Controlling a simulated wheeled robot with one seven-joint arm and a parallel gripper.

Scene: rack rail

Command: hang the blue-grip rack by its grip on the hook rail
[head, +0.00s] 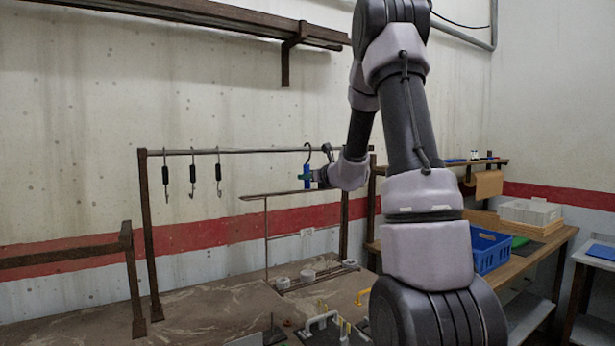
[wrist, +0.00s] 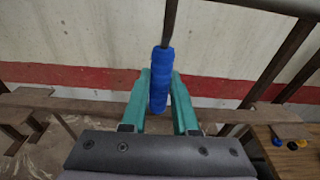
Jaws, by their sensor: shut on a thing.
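The rack's blue grip (head: 307,175) is upright between the fingers of my gripper (head: 314,176), at the right part of the hook rail (head: 255,151). A dark hook curves above the grip at rail height. I cannot tell whether it is over the rail or in front of it. In the wrist view the blue grip (wrist: 160,82) stands between the teal fingers of my gripper (wrist: 160,88), with a dark rod rising from its top. A brown bar with a thin upright shows below the grip in the head view; whether it joins the grip is unclear.
Several black-gripped hooks (head: 193,171) hang on the rail's left part. Grey cups (head: 308,275) and a white-handled item (head: 322,320) are low down. A workbench at right holds a blue crate (head: 488,250) and a white bin (head: 530,212). The rail's middle is free.

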